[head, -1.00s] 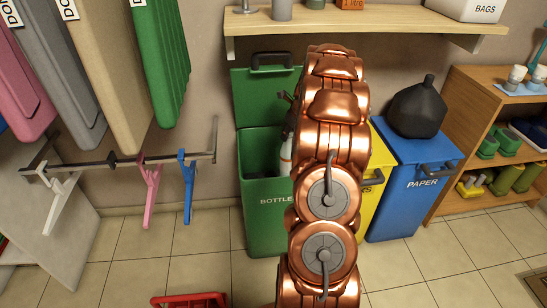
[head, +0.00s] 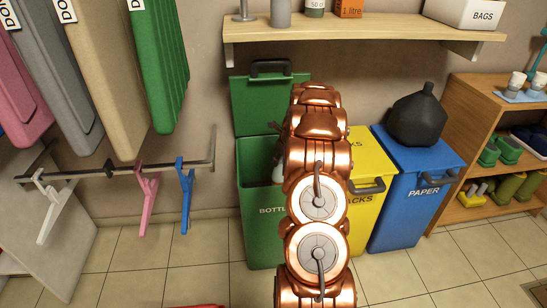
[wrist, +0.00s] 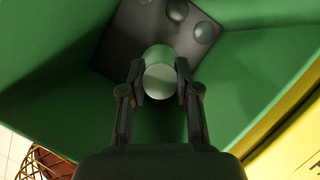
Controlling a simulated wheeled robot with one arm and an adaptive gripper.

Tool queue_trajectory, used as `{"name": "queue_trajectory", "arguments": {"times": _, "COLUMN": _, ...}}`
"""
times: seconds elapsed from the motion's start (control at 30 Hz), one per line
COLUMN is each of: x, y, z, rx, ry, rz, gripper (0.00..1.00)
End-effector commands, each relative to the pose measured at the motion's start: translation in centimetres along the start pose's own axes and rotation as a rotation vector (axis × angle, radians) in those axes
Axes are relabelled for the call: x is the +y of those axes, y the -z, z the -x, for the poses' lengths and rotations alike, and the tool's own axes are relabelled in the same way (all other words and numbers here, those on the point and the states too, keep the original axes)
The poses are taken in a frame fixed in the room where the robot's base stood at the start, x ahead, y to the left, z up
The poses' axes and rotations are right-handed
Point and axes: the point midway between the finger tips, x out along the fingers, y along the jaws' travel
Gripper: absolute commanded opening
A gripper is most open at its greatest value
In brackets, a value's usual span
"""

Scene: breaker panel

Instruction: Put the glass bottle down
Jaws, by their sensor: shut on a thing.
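My gripper (wrist: 161,90) is shut on the glass bottle (wrist: 160,70), a pale green round shape between its fingers in the wrist view. The green bottle bin (head: 262,235) stands with its lid raised against the wall in the head view. The bottle (head: 277,174) shows only partly there, at the bin's mouth beside my copper arm, which hides most of it. In the wrist view, green bin walls (wrist: 60,65) surround the gripper. A dark square surface (wrist: 130,35) with round shapes lies beyond the bottle; I cannot tell whether the bottle touches it.
A yellow bin (head: 372,160) and a blue paper bin (head: 412,200) stand to the right, a black bag (head: 417,117) on the blue one. A wooden shelf (head: 370,28) hangs above.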

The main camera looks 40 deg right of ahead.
Motion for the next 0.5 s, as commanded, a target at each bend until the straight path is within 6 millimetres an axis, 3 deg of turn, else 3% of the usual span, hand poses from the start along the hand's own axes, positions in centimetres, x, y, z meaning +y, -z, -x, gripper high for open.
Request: {"name": "queue_trajectory", "arguments": {"times": 0.5, "x": -0.2, "y": -3.7, "z": -1.4, "rx": -0.005, "ry": 0.003, "rz": 0.003, "gripper": 0.00}}
